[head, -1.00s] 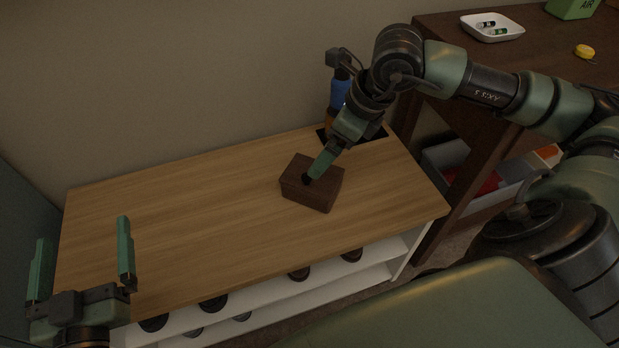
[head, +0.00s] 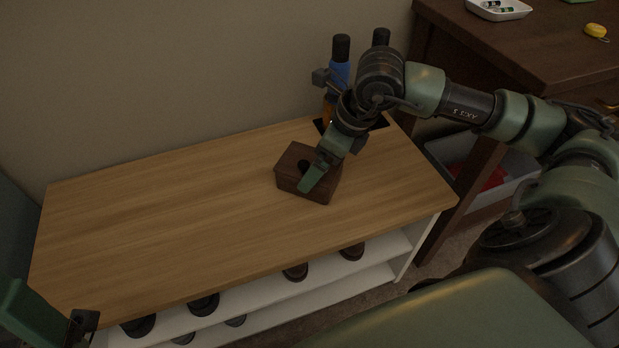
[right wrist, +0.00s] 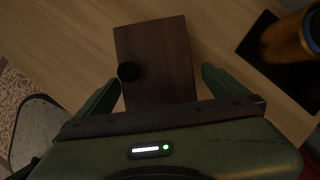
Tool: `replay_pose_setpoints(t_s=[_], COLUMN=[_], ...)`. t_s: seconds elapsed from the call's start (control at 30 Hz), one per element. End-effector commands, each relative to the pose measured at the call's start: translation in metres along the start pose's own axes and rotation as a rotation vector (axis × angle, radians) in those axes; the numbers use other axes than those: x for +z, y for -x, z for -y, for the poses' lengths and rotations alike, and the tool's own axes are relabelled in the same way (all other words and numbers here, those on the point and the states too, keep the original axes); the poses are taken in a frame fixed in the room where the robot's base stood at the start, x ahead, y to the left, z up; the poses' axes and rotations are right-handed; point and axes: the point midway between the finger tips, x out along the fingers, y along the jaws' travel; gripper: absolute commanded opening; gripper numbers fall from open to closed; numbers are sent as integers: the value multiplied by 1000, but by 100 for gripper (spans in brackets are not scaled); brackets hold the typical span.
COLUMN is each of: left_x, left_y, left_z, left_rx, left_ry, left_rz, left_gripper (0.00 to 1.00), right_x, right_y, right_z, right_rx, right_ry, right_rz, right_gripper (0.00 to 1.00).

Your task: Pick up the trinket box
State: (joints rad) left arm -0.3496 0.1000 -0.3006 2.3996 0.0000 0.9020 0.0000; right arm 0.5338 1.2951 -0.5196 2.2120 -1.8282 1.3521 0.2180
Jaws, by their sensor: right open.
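The trinket box (head: 292,180) is a dark brown wooden block with a round black knob. It sits on the light wood top of a low shoe bench (head: 150,220), towards its right end. My right gripper (head: 314,172) is low over the box. In the right wrist view, its open fingers (right wrist: 160,78) lie on either side of the near part of the box (right wrist: 160,50), with the knob to the left of centre. A gap shows at the right finger; the left fingertip is very close to the box's edge. My left gripper (head: 82,325) is only partly visible at the bottom left corner.
Bottles, one blue (head: 339,76), stand on a dark mat (head: 376,124) behind my right wrist. A dark wooden table (head: 530,45) with a white dish (head: 512,12) and yellow tape measure (head: 595,30) is at right. The bench's left and middle are clear. Shoes fill shelves below.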

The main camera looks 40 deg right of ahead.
Motion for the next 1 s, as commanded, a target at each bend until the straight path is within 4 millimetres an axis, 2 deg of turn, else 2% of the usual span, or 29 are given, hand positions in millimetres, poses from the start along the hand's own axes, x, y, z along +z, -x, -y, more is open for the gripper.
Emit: replay_pose_setpoints(t_s=[0.03,0.2,0.33,0.53,0.57,0.8,1.0], left_x=[2,4,4,4,4,4,4], left_y=[7,15,14,14,14,14,13], left_z=[0,0,0,0,0,0,0], left_rx=[0,2,4,5,5,5,4], left_ry=[0,-1,-1,-1,-1,-1,-1], left_rz=[1,-3,-8,-7,-7,-7,-7], left_gripper=[100,100,100,100,100,100,100], right_x=[-1,0,0,1,1,1,1], right_y=[-12,-36,-43,-42,-42,-42,-42], right_z=[-2,-4,-4,-3,-3,-4,-3], right_rx=[4,2,1,0,0,0,0], right_ry=[0,-1,-1,0,0,0,0], right_rz=[0,0,0,0,0,0,1], right_gripper=[100,100,100,100,97,30,29])
